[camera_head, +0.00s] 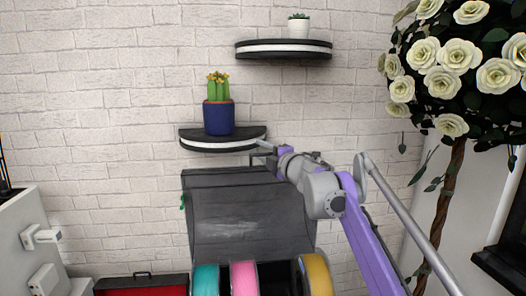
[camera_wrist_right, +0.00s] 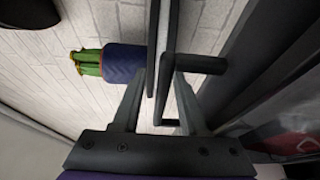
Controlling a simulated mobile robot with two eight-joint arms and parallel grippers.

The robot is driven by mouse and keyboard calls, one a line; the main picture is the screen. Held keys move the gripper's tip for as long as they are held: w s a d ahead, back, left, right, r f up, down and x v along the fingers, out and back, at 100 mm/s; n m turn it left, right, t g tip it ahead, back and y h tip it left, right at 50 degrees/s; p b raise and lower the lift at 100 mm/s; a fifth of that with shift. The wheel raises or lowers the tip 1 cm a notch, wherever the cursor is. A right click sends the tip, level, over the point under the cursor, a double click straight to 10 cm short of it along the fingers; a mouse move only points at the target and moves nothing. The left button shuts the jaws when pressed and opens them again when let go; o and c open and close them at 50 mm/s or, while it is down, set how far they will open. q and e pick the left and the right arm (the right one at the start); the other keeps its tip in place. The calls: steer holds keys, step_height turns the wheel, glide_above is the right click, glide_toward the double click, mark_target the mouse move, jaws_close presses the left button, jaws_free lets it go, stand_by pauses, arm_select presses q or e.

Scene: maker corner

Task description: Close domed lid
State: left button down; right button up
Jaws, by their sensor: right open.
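The domed lid (camera_head: 245,222) is a dark grey curved panel standing raised against the brick wall, above several filament spools. It also shows in the right wrist view as a dark slanted panel (camera_wrist_right: 262,62) on the right. A thin dark handle (camera_wrist_right: 205,64) sticks out from the lid's edge, near the fingers. My left gripper is not in view.
The lower shelf (camera_head: 190,142) with a cactus in a blue pot (camera_head: 218,118) is close above the gripper. Teal (camera_head: 206,281), pink (camera_head: 243,279) and yellow (camera_head: 316,275) spools sit below. A red box (camera_head: 140,288) is at left, a rose tree (camera_head: 447,185) at right.

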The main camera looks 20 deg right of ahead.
jaws_close()
stand_by(1.4)
